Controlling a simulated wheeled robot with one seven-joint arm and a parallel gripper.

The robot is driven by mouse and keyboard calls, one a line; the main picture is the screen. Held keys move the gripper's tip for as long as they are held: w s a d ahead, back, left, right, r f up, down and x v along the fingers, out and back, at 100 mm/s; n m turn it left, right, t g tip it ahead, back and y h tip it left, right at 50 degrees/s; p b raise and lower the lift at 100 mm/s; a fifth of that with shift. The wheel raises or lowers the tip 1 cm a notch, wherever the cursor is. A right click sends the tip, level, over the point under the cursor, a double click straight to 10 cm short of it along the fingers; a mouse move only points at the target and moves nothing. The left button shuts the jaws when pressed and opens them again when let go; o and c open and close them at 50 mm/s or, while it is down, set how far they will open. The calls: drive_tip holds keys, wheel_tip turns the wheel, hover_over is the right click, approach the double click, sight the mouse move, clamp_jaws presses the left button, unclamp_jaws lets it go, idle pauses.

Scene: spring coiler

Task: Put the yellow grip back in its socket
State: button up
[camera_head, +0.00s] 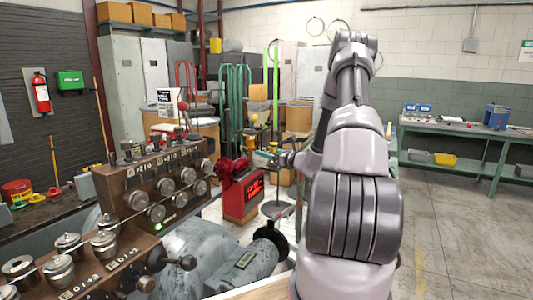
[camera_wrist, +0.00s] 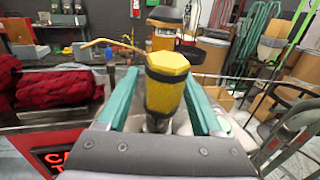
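The yellow grip (camera_wrist: 168,92), a faceted piece with dark bands, stands between the two teal fingers of my gripper (camera_wrist: 162,82) in the wrist view. A gap shows between the left finger and the grip, while the right finger looks close to it or touching. My gripper looks open around it. A short metallic part shows below the grip. In the head view my gripper (camera_head: 266,157) is small, beside the red display stand, with a yellow piece (camera_head: 272,146) at it. I cannot make out the socket for certain.
Another yellow, dark-banded piece (camera_wrist: 165,15) is behind the grip. The coiler with knobs (camera_head: 150,190) fills the left. Open floor (camera_head: 455,210) lies to the right.

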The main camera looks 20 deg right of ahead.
drive_tip(key=v, duration=1.2)
drive_tip(key=s+a+r+n+g+y, duration=0.25)
drive_tip(key=a+r+n+g, duration=0.2)
drive_tip(key=a, duration=0.25)
drive_tip(key=s+a+r+n+g+y, duration=0.1)
drive_tip(key=s+a+r+n+g, duration=0.25)
drive_tip(key=a+n, duration=0.3)
drive_tip(key=s+a+r+n+g+y, duration=0.1)
drive_tip(key=s+a+r+n+g, duration=0.3)
drive_tip(key=a, duration=0.4)
drive_tip(key=s+r+n+t+h, duration=0.1)
drive_tip(key=s+r+n+h, duration=0.3)
drive_tip(key=s+r+n, duration=0.2)
drive_tip(key=s+a+r+n+t+h, duration=0.1)
drive_tip(key=s+r+n+h, duration=0.4)
drive_tip(key=s, duration=0.5)
drive_tip(key=shift+s+r+n+t, duration=0.25)
drive_tip(key=shift+r+n+t, duration=0.05)
drive_tip(key=shift+r+n, duration=0.4)
drive_tip(key=shift+h, duration=0.25)
